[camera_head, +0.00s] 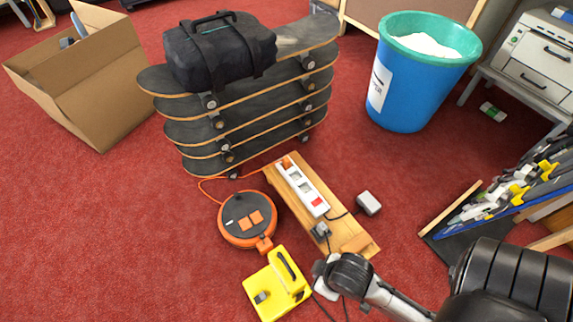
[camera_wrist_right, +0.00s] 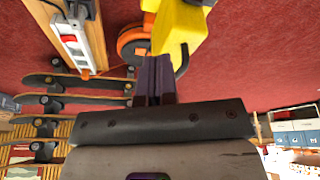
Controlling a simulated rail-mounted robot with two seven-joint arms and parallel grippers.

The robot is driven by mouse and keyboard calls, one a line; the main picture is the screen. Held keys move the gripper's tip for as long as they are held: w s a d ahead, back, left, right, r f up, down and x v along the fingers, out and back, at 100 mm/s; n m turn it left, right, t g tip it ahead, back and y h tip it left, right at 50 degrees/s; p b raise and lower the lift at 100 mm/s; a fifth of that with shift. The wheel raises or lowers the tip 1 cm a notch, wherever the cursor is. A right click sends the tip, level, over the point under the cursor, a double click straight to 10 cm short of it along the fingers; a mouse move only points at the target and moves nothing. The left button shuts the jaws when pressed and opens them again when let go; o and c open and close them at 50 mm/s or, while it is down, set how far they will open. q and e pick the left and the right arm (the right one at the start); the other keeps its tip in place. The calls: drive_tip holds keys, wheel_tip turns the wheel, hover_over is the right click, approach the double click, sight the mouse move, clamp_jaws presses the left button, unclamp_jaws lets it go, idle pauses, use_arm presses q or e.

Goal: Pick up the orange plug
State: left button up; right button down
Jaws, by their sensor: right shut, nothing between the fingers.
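An orange plug (camera_head: 287,162) sits at the far end of a white power strip (camera_head: 302,188). In the right wrist view an orange piece (camera_wrist_right: 85,74) shows at the strip's end. Another orange plug-like piece (camera_head: 264,245) lies at the near edge of the orange cable reel (camera_head: 248,218). My right gripper (camera_wrist_right: 153,65) is shut and empty, with its fingers pointing towards the reel and the yellow box. In the head view my right arm reaches in from the right; its fingertips are hard to make out there. My left gripper is not in view.
A yellow box (camera_head: 277,285) with a black handle stands beside the reel. The strip lies on a wooden board (camera_head: 350,237), with a white adapter (camera_head: 368,202) nearby. Stacked skateboards (camera_head: 250,105) carry a black bag (camera_head: 218,50). Red carpet is clear at left.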

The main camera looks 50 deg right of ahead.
drive_tip(key=c, duration=1.8)
unclamp_jaws()
drive_tip(key=shift+c, duration=0.2)
drive_tip(key=o, duration=1)
